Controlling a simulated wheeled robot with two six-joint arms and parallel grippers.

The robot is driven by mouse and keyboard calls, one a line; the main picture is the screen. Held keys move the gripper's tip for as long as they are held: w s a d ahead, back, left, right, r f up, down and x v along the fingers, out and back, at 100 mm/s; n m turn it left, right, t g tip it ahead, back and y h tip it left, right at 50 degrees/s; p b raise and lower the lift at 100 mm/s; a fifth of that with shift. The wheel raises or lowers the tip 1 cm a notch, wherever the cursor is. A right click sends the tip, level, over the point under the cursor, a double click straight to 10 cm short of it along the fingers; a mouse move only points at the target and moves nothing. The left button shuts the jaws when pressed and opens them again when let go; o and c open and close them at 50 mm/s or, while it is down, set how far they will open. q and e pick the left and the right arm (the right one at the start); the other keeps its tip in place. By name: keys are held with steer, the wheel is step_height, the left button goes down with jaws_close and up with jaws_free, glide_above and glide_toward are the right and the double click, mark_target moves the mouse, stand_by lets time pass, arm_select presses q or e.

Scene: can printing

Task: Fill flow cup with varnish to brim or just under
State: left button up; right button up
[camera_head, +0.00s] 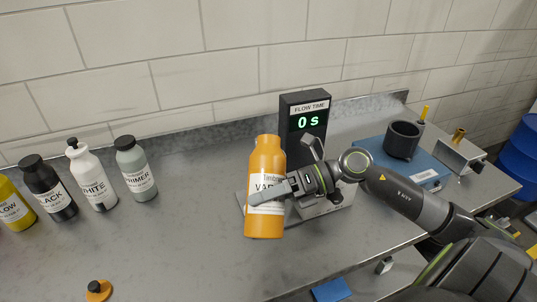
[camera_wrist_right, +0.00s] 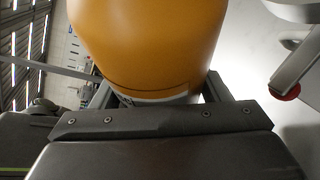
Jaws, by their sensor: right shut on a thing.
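An orange varnish bottle (camera_head: 265,222) with a white label stands out in the middle of the head view, close to upright, its neck at the top. My right gripper (camera_head: 270,191) is shut around its middle. In the wrist view the orange bottle (camera_wrist_right: 150,40) fills the space between the fingers of my right gripper (camera_wrist_right: 165,88). I cannot tell whether the bottle touches the bench. The flow cup cannot be made out; a metal stand (camera_head: 318,208) shows partly behind my gripper, before the flow time display (camera_head: 304,122), which reads 0 s. My left gripper is not in view.
Primer (camera_head: 136,170), white (camera_head: 92,175), black (camera_head: 50,190) and yellow (camera_head: 12,208) bottles stand at the left. An orange cap-like piece (camera_head: 98,291) lies at the front. A dark cup (camera_head: 403,140) sits on a blue case (camera_head: 425,172) at right. The bench's left middle is clear.

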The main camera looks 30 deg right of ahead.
mark_target(266, 186)
steer(key=shift+s+a+r+m+g+y+p, duration=0.3)
steer(key=shift+s+r+m+y+p, duration=0.1)
steer(key=shift+m+p, duration=0.35)
stand_by(1.7)
steer(key=shift+s+a+r+m+y+p, duration=0.1)
steer(key=shift+r+m+y+p, duration=0.4)
steer(key=shift+r+p, duration=0.55)
stand_by(2.1)
steer(key=shift+f, duration=0.15)
